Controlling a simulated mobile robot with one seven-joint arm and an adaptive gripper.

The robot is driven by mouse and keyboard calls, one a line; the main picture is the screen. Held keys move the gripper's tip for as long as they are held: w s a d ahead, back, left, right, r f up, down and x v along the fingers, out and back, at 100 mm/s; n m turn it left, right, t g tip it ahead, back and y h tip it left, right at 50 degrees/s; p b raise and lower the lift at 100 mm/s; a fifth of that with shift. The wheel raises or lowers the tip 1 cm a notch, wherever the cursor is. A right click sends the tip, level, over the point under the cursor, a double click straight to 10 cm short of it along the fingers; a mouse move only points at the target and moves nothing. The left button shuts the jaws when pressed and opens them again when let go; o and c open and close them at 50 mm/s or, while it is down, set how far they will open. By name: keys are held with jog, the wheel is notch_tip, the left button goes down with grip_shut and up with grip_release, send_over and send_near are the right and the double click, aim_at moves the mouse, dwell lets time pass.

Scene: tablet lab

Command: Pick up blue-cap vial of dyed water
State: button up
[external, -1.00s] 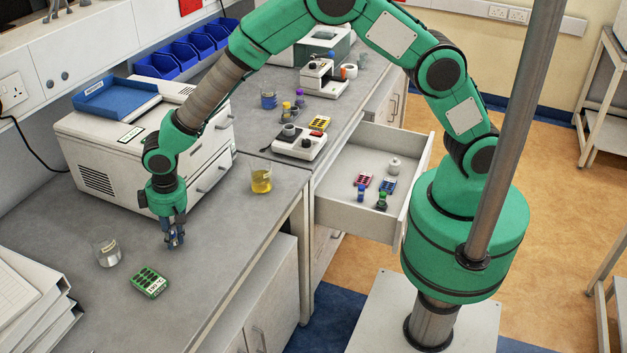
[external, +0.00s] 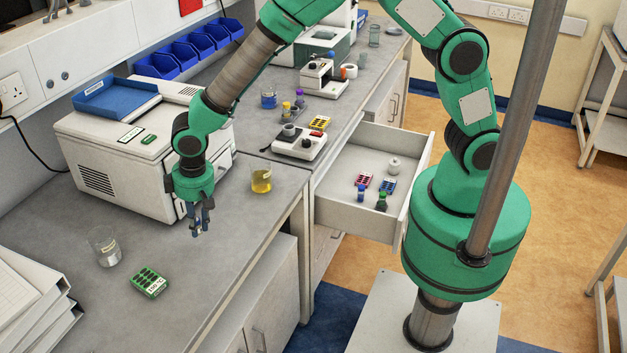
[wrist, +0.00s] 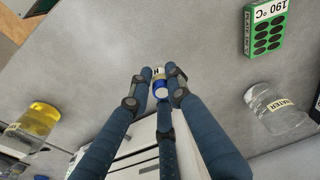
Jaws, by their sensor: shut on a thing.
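My gripper (external: 198,226) hangs over the left bench, in front of the white drawer-fronted machine. In the wrist view its fingers (wrist: 156,82) are shut around a small vial (wrist: 160,88) with a blue cap and a pale label. The cap points toward the camera. The fingers partly hide the vial, and its contents are hard to tell. In the external view only a small bluish piece shows between the fingertips. Another blue-capped vial (external: 361,193) stands in the open drawer beside a green-capped one (external: 381,202).
A beaker of yellow liquid (external: 261,180) stands right of my gripper. A beaker labelled water (external: 104,246) and a green block (external: 150,281) are to the left. The white machine (external: 120,165) stands behind. The open drawer (external: 335,210) juts out at right. Bare bench lies between.

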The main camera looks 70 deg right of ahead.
jog(key=s+d, duration=0.1)
jog(key=s, duration=0.1)
jog(key=s+d, duration=0.1)
jog(key=s, duration=0.2)
jog(key=s+d, duration=0.2)
jog(key=shift+s+d+r, duration=0.1)
jog(key=shift+s+r, duration=0.15)
jog(key=shift+r, duration=0.1)
